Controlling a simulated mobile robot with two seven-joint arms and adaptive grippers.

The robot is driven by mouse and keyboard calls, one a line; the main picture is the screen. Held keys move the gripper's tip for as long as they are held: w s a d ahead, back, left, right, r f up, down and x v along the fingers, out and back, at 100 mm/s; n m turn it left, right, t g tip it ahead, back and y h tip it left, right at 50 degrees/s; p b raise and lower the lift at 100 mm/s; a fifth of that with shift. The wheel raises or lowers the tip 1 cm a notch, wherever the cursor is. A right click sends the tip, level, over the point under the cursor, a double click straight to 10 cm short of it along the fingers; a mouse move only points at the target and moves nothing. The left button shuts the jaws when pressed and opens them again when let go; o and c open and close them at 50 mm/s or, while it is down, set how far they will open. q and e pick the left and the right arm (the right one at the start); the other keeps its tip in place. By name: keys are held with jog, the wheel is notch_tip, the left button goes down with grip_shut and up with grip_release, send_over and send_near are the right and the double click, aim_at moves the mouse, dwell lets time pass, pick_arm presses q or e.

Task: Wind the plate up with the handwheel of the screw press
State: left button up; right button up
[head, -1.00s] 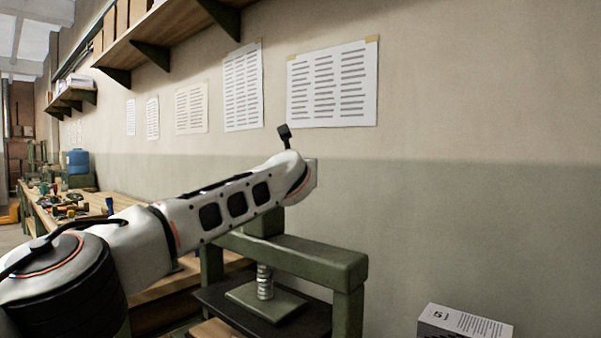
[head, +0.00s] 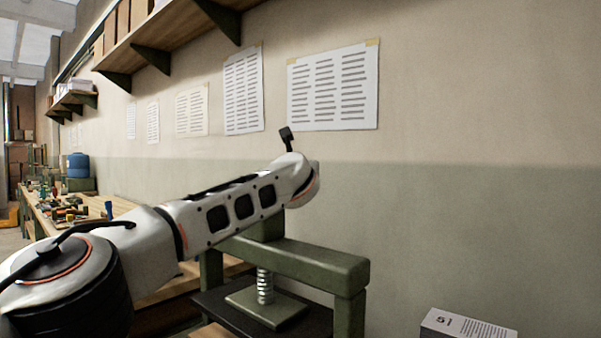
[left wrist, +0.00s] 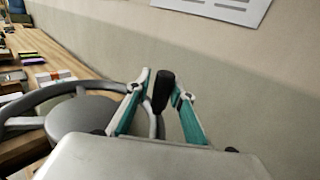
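The green screw press (head: 300,258) stands at bottom centre in the head view. Its steel screw (head: 265,286) runs down from the crossbeam to the green plate (head: 245,301), which lies low, close to the dark bed. My left arm covers the handwheel there. In the left wrist view, the grey handwheel (left wrist: 82,115) shows its hub and part of its rim at left. My right gripper is not in view.
A long wooden workbench (head: 118,205) with tools and a blue container (head: 78,165) runs along the wall at left. A white printed box (head: 466,325) stands at lower right. Paper sheets (head: 333,88) hang on the wall, below a wooden shelf (head: 180,28).

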pick_arm(q)
jog(key=shift+o, duration=0.3)
jog(key=shift+a, duration=0.15)
jog(key=shift+d, duration=0.2)
jog(key=shift+s+d+r, duration=0.1)
jog(key=shift+s+r, duration=0.15)
jog(key=shift+s, duration=0.4)
jog(key=shift+s+a+f, duration=0.1)
jog(key=shift+s+f, duration=0.05)
jog(key=shift+s, duration=0.4)
jog(key=shift+s+a+f, duration=0.1)
jog(key=shift+s, duration=0.4)
jog(key=s, duration=0.8)
jog(key=shift+s+a, duration=0.3)
jog(key=shift+a, duration=0.05)
jog(key=shift+f, duration=0.1)
